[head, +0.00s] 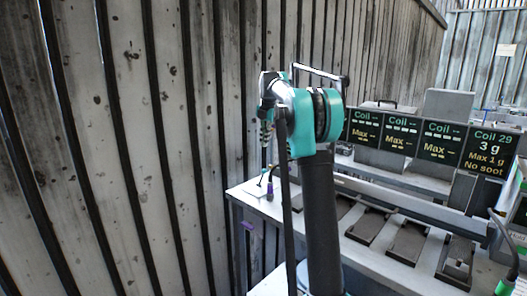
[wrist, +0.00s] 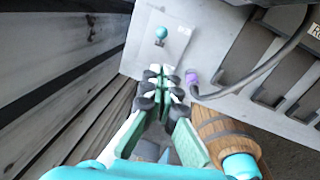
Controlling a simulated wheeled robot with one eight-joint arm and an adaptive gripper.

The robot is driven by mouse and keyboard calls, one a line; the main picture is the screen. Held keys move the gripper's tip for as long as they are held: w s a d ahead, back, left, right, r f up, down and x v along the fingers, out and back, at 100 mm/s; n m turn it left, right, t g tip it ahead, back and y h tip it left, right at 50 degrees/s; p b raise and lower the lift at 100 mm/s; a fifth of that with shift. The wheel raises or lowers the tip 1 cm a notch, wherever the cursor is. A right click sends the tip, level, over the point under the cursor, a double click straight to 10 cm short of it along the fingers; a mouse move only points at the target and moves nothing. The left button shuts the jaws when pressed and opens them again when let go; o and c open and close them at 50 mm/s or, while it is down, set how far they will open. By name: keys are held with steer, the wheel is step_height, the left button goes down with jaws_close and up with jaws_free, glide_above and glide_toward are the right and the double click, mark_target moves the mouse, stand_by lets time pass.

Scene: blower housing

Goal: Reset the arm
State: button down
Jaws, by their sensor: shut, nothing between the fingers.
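My gripper (wrist: 167,75) shows in the wrist view with its dark-padded fingers together and nothing between them. It points toward the edge of a grey bench (wrist: 135,62). A small teal-topped knob or lever (wrist: 161,34) stands on a pale plate beyond the fingertips. A purple cable end (wrist: 191,78) is just right of the fingertips; I cannot tell the exact gap. In the head view my arm is raised in front of the bench (head: 240,192), with a bent teal joint at the top. The fingers are not clear there.
A slatted wall (head: 130,130) runs close along the left. Display panels (head: 403,138) line the back of the bench, one reading "Coil 29, 3 g, Max 1 g, No soot". Dark trays (head: 408,243) lie in front of them. A wooden barrel (wrist: 222,132) stands right of my gripper.

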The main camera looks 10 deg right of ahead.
steer(key=shift+r, duration=0.35)
